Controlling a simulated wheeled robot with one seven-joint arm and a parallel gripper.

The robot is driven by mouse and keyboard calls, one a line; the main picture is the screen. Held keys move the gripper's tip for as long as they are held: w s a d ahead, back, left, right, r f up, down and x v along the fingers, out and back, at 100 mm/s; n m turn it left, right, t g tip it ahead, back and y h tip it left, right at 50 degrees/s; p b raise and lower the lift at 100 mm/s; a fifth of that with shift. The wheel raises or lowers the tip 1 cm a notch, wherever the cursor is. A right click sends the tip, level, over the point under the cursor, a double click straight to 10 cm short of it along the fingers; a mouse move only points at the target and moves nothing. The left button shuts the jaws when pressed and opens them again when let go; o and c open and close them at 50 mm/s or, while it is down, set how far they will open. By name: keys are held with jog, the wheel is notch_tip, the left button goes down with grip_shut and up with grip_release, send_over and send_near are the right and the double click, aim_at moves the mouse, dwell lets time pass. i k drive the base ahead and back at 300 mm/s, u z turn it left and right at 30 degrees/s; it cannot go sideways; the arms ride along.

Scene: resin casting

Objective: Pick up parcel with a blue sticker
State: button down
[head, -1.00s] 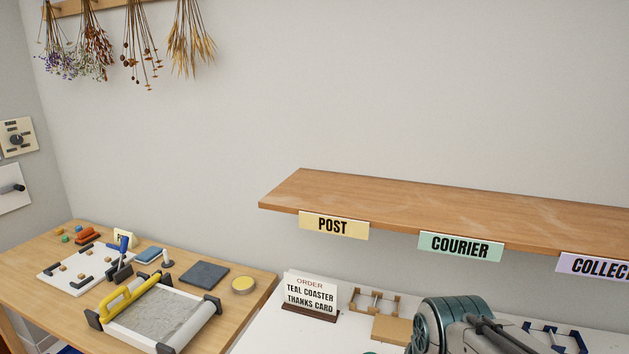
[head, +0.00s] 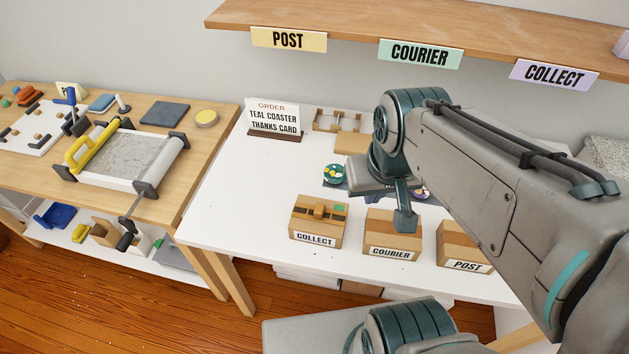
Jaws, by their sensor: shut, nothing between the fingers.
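Three cardboard parcels stand in a row on the white table (head: 255,205). The left one is the COLLECT parcel (head: 318,222), with a green sticker on top. The middle one is the COURIER parcel (head: 390,245); the right one is the POST parcel (head: 464,252). I see no blue sticker on any of them; my arm and gripper hide part of the tops of the middle and right parcels. My gripper (head: 405,222) is shut and empty, pointing down over the COURIER parcel; whether it touches it I cannot tell.
A shelf (head: 350,20) above carries POST, COURIER and COLLECT labels. An order sign (head: 273,118) reads teal coaster, thanks card. A round teal item (head: 334,174) lies behind the parcels. A wooden bench (head: 150,202) with tools stands left. The table's left part is clear.

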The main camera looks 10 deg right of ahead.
aim_at(455, 250)
jog(key=u, duration=0.05)
jog(key=k, duration=0.5)
jog(key=z, duration=0.65)
jog(key=i, duration=0.35)
jog(key=z, duration=1.3)
jog(key=k, duration=0.5)
jog(key=u, duration=0.1)
jog(key=i, duration=0.4)
